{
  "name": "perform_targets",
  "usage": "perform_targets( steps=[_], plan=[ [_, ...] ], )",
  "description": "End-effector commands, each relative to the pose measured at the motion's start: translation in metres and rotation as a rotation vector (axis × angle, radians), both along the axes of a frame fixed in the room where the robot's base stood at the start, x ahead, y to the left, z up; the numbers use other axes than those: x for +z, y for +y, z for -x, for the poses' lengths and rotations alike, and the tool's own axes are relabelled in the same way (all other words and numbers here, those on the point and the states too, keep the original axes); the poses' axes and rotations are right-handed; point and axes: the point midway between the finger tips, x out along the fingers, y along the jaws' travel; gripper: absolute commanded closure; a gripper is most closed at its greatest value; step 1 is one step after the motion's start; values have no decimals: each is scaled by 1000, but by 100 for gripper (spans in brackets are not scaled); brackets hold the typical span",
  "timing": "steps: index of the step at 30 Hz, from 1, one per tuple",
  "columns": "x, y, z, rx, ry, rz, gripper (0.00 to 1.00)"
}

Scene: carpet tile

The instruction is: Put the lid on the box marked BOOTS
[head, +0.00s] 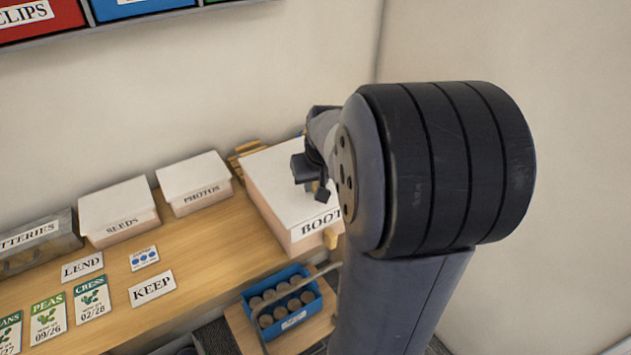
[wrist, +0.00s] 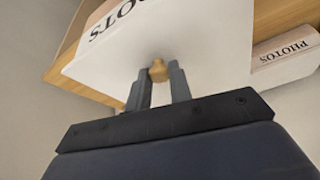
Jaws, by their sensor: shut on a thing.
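The box marked BOOTS (head: 303,241) stands at the right end of the wooden shelf, its label facing front. A white lid (head: 268,177) lies over its top, roughly lined up with it. I cannot tell if the lid is fully seated. My gripper (head: 316,186) is above the lid, partly hidden by my arm, which also covers the box's right side. In the wrist view, my gripper (wrist: 160,76) is shut on the lid's small wooden knob (wrist: 158,70), with the white lid (wrist: 205,45) spread out around it.
Lidded boxes marked SEEDS (head: 120,220) and PHOTOS (head: 199,196) stand to the left. LEND (head: 82,267) and KEEP (head: 152,288) cards and seed packets lie on the shelf (head: 205,245). A blue crate (head: 272,335) of round things stands lower in front. Walls close the back and right.

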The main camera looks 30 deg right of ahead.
Motion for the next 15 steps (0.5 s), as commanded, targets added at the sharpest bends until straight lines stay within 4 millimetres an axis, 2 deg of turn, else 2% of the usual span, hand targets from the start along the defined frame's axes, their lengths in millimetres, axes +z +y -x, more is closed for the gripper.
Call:
perform_targets(
  steps=[14,15],
  plan=[
    [-3,0,0,0,0,0,100],
    [-3,0,0,0,0,0,79]
  ],
)
